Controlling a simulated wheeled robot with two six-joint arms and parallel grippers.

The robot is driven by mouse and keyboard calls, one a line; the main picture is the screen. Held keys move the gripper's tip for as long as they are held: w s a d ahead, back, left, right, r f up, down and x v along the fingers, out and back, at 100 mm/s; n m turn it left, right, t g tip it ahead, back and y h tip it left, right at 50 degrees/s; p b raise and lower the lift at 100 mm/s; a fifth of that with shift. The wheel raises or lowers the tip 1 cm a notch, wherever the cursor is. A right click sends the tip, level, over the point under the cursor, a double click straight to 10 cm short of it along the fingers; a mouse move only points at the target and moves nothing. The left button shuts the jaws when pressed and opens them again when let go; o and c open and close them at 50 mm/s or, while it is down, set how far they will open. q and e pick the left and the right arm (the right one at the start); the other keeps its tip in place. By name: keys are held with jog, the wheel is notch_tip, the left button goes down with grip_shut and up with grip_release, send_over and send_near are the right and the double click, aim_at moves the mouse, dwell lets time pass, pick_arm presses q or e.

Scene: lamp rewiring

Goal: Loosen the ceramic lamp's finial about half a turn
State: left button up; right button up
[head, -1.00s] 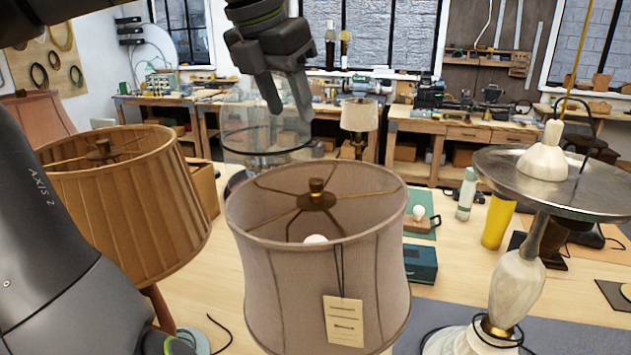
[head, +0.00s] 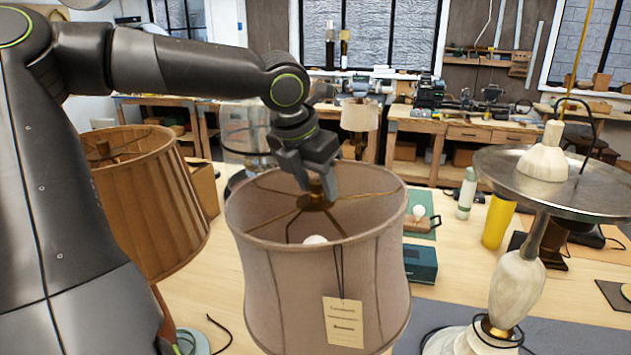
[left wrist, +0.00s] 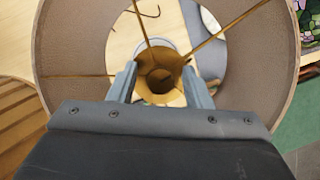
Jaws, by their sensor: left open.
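The lamp in the middle of the head view has a grey-beige fabric shade (head: 300,275) with a paper tag (head: 343,321) hanging on its front. Its brass finial (head: 316,190) sits at the hub where the thin spokes meet. My left gripper (head: 317,193) is over the hub with its fingers pointing down at the finial. In the left wrist view the open fingers (left wrist: 160,88) stand on either side of the round brass finial (left wrist: 160,78), with a gap visible. The lamp's body is hidden by the shade. My right gripper is not in view.
A pleated tan shade (head: 155,205) stands close on the left. A marble lamp with a metal disc (head: 515,190) stands on the right.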

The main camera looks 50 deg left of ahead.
pick_arm(q)
grip_shut()
dwell(0.3)
jog(key=shift+n, duration=0.3)
jog(key=shift+n+g+y, duration=0.2)
jog(key=shift+n+y, duration=0.35)
jog(key=shift+n, duration=0.8)
jog(key=shift+n+g+y, duration=0.2)
jog(key=shift+n+y, duration=0.35)
jog(key=shift+n, duration=0.8)
grip_release()
